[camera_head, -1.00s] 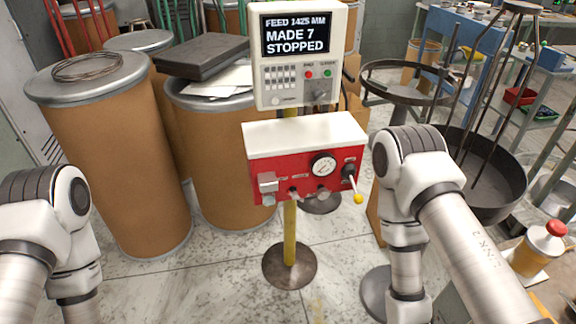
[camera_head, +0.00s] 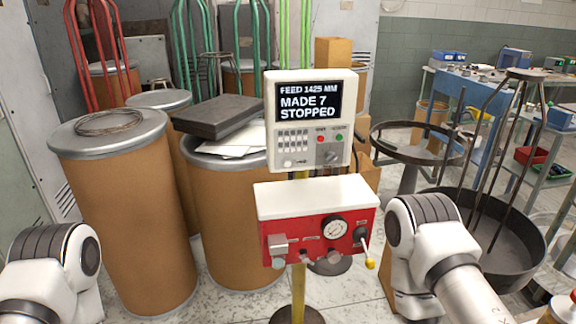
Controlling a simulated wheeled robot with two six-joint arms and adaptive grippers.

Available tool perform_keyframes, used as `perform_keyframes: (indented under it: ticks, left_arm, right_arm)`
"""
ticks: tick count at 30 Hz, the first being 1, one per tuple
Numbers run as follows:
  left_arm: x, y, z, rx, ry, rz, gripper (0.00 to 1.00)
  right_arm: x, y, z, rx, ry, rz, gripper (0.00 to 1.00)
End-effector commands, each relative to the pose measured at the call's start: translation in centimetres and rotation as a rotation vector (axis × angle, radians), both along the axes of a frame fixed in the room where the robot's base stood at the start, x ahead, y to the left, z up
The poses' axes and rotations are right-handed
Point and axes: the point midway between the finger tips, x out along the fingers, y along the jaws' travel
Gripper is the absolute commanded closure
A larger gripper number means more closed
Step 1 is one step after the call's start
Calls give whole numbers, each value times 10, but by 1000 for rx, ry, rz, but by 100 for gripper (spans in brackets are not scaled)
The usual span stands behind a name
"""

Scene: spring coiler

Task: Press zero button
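The control panel (camera_head: 308,157) is a cream box on a yellow post. Its dark screen (camera_head: 308,101) reads "FEED 1425 MM", "MADE 7", "STOPPED". Below the screen are a keypad (camera_head: 294,141), a red button (camera_head: 320,139), a green button (camera_head: 340,138) and a knob (camera_head: 331,157). The button labels are too small to read. A red box (camera_head: 318,234) with a gauge and a yellow-tipped lever is mounted below. My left arm shows at the lower left and my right arm at the lower right of the red box. Both grippers are out of view.
Brown drums (camera_head: 128,210) stand left of and behind the panel, one with a wire coil (camera_head: 109,122) on its lid. A dark slab (camera_head: 218,115) lies on another drum. A dark round stand with a basin (camera_head: 500,250) is at the right, close to my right arm.

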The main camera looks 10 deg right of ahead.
Motion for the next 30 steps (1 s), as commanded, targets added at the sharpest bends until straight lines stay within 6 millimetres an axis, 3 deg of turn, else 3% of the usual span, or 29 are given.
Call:
perform_keyframes:
  ticks: [1, 2, 30]
  left_arm:
    - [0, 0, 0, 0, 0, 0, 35]
    - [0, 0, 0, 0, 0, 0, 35]
    - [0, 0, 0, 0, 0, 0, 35]
  right_arm:
    - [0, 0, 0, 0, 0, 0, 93]
    - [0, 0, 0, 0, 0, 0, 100]
    - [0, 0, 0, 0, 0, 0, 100]
